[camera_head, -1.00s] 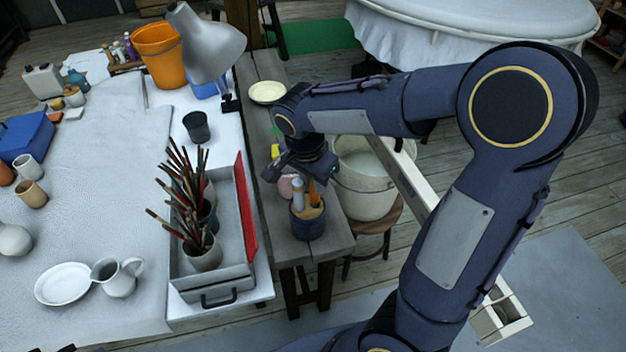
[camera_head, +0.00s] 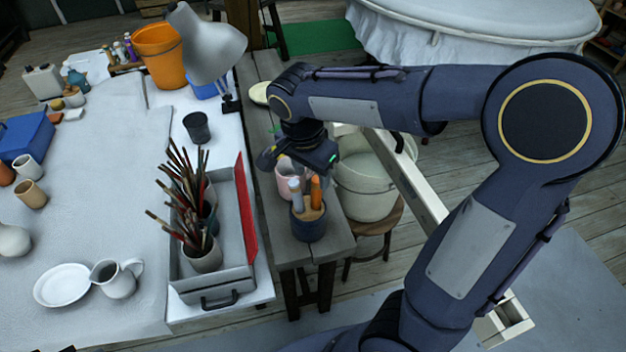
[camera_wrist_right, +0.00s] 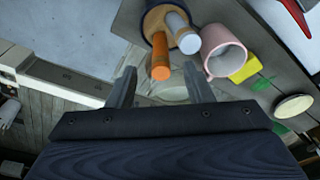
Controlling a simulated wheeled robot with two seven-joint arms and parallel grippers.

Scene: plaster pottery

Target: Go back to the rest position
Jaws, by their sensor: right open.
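My right arm reaches in from the right of the head view. Its gripper (camera_head: 298,166) hangs over the narrow wooden side table (camera_head: 325,245), just behind a dark blue cup (camera_head: 308,228) of tools with orange and white handles. In the right wrist view the two fingers (camera_wrist_right: 161,90) are apart with nothing between them. The cup (camera_wrist_right: 151,30) and a pink mug (camera_wrist_right: 226,58) stand beyond the fingertips. The pink mug (camera_head: 285,186) is partly hidden by the gripper in the head view. My left gripper cannot be made out.
A white bucket (camera_head: 366,190) on a stool stands right of the side table. Left of it, a grey tool box (camera_head: 235,215) with a red edge holds pots of brushes. A pale plate (camera_head: 258,93) lies at the side table's back. Wooden floor is open at right.

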